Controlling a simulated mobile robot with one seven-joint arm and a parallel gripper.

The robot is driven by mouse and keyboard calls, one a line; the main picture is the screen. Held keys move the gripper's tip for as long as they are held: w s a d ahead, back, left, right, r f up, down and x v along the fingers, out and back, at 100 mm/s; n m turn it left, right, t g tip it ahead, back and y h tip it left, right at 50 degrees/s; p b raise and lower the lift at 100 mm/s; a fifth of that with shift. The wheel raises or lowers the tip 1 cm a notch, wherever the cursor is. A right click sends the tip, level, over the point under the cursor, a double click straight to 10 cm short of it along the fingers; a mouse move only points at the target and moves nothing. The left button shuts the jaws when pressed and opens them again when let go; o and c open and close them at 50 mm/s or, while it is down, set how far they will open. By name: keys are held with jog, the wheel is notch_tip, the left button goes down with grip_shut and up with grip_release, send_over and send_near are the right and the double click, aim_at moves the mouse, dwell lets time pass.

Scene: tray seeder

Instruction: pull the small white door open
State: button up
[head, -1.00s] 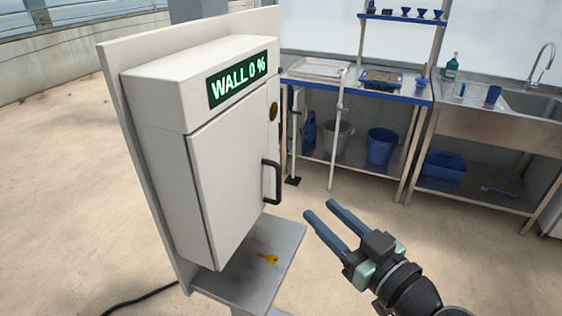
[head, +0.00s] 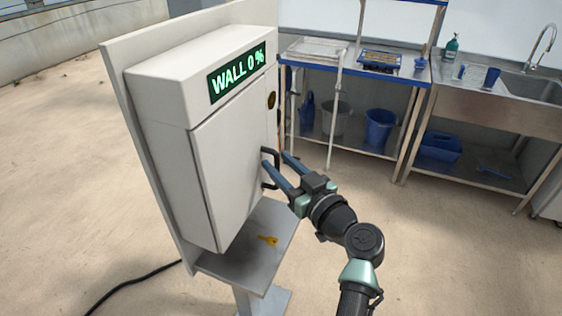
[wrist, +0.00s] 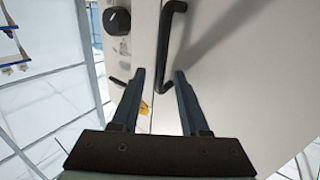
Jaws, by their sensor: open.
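The small white door (head: 232,162) is the front of a white box on a panel, and it looks shut. Its black handle (head: 265,181) is on the door's right edge; part of it is hidden behind my fingers in the head view. My gripper (head: 275,161) is open, with its fingertips at the handle.
A display (head: 237,72) reads WALL 0 %. A yellow key (head: 268,239) lies on the grey shelf (head: 232,262) below the door. A black knob (wrist: 117,20) is beside the door. A blue-edged bench (head: 345,68) and a sink (head: 535,86) stand behind.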

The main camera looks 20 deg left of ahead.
grip_shut()
dwell(1.5)
